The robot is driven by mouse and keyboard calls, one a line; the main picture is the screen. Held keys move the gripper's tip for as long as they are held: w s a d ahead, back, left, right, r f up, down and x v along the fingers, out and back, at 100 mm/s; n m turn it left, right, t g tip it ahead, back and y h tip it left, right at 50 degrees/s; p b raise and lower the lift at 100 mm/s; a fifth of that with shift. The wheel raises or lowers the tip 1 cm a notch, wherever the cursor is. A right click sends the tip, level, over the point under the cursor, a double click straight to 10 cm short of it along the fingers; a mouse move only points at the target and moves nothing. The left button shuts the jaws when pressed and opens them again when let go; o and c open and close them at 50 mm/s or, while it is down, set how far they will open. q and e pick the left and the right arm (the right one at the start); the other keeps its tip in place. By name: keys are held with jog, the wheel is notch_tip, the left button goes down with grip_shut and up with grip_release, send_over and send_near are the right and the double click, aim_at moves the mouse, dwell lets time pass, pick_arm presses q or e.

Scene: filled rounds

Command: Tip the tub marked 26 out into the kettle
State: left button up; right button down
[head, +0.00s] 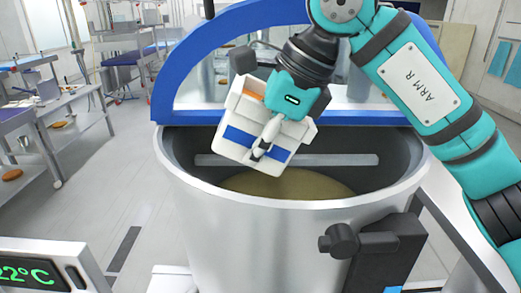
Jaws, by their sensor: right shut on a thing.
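The kettle (240,235) is a large round steel vessel in the middle of the head view, with a tan-brown mass (285,184) low inside it. My right gripper (264,146) is shut on a white tub (232,113) with blue bands and an orange patch. The tub is tilted and held over the kettle's opening, apart from the rim. No number on the tub can be read. I cannot see into the tub, and no stream falls from it. My left gripper is not in view.
A blue-framed clear guard (180,75) stands behind the kettle's opening. A dark valve fitting (375,248) juts from the kettle's front right. A display reading 22°C (40,265) is at the lower left. Benches (55,105) stand at the far left, with open floor between.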

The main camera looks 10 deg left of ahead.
jog(key=shift+a+f+y+b, duration=0.25)
jog(key=shift+y+b, duration=0.15)
jog(key=shift+b, duration=0.2)
jog(key=y+b, duration=0.1)
jog(key=b, duration=0.2)
jog(key=shift+f+y, duration=0.25)
jog(key=shift+y, duration=0.15)
jog(key=shift+s+a+r+g+y+b, duration=0.1)
jog(key=shift+r+g+y+b, duration=0.2)
jog(key=shift+y+b, duration=0.55)
jog(key=y+b, duration=0.2)
jog(key=b, duration=0.1)
jog(key=shift+r+m, duration=0.25)
jog(key=shift+m, duration=0.05)
jog(key=y+b, duration=0.1)
jog(key=b, duration=0.1)
jog(key=d+y+b, duration=0.1)
jog(key=y+b, duration=0.1)
jog(key=shift+d+r+g+b, duration=0.1)
jog(key=shift+r+g+b, duration=0.15)
jog(key=shift+g+b, duration=0.15)
jog(key=shift+d+r+y+b, duration=0.2)
jog(key=shift+r+y+b, duration=0.1)
jog(key=shift+y+b, duration=0.2)
jog(key=shift+r, duration=0.1)
jog(key=shift+w, duration=0.2)
dwell(2.9)
